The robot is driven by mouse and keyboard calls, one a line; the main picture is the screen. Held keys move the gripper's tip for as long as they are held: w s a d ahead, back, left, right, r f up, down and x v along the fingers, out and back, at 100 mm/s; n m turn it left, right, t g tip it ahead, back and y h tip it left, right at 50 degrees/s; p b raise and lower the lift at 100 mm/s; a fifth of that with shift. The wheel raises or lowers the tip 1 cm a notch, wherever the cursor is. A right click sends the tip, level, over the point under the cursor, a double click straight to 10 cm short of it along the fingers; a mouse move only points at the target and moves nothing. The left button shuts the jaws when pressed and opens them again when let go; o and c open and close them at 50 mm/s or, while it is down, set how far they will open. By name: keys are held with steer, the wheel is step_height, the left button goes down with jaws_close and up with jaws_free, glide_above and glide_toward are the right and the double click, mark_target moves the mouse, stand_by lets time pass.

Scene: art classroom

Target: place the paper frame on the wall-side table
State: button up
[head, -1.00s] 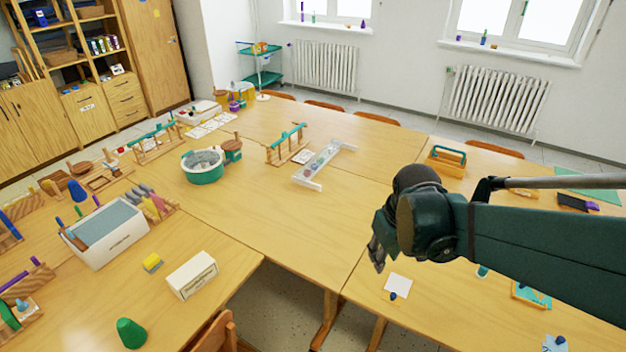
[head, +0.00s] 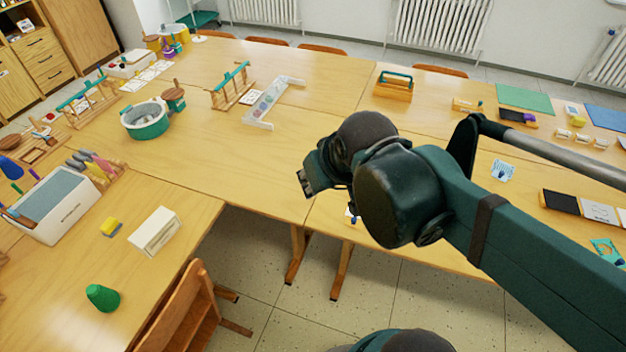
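I cannot tell for certain which thing is the paper frame. A small teal-edged piece (head: 607,250) lies at the far right edge, partly cut off. My gripper (head: 312,180) is in mid-picture above the near side of the tables, its fingers pointing left. My wrist hides part of it and the table behind. I see nothing clearly held, and the finger gap is too unclear to judge.
A wooden chair (head: 183,310) is at the near edge. Open floor (head: 270,262) lies in front.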

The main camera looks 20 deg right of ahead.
steer(key=shift+s+a+r+t, duration=0.3)
steer(key=shift+s+a+r, duration=0.15)
steer(key=shift+a+r, duration=0.15)
